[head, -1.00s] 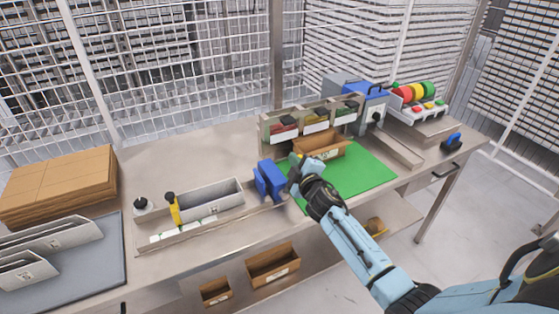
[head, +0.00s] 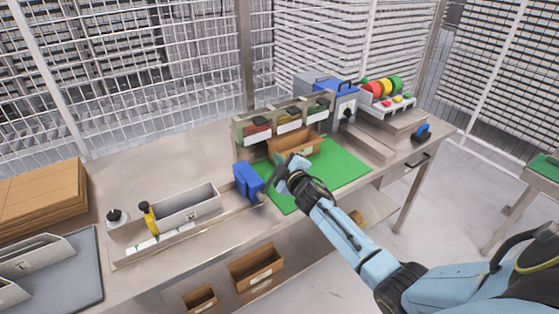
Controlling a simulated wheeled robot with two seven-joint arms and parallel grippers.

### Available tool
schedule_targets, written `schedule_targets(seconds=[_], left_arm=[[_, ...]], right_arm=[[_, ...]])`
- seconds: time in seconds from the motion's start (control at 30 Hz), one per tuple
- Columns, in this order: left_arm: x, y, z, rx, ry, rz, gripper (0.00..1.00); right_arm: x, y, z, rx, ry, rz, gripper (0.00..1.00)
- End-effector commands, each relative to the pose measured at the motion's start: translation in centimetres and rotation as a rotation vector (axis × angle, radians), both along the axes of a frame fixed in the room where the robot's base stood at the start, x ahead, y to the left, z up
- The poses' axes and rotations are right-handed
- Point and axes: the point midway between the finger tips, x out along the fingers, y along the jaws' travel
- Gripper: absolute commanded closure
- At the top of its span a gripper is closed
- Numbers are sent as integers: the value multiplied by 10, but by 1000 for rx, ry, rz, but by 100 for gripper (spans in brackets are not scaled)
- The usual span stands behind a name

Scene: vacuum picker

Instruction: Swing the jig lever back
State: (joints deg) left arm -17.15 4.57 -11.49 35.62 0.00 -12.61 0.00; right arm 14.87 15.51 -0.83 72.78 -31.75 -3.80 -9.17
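The jig (head: 128,258) is a long metal fixture at the left of the bench with a grey bin (head: 190,209) in it. Its lever (head: 149,217) is yellow with a black knob and stands roughly upright at the bin's left end. My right gripper (head: 281,180) is over the left edge of the green mat, well to the right of the lever and just right of a blue block-like holder. Its fingers are small and dark here, so I cannot tell whether they are open. My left gripper is out of view.
The blue holder (head: 248,182) stands between my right gripper and the jig. A cardboard bin (head: 293,141) sits on the green mat (head: 343,166). A black-knobbed part (head: 116,216) stands left of the lever. Brown cartons (head: 40,200) and a grey mat (head: 75,272) lie far left.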

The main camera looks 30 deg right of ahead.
Motion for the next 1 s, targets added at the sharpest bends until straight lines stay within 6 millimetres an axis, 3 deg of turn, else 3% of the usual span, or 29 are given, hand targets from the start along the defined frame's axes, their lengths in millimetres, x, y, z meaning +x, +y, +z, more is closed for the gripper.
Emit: schedule_targets(seconds=[0.23, 0.47, 0.8, 1.0], left_arm=[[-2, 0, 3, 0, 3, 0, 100], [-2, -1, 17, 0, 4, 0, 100], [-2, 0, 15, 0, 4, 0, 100], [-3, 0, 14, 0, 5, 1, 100]], right_arm=[[1, 1, 3, -1, 5, -7, 100], [12, 31, 28, 0, -1, -2, 100], [-52, 35, 27, -2, 2, -2, 100], [-77, 38, 30, -1, 0, -2, 100]])
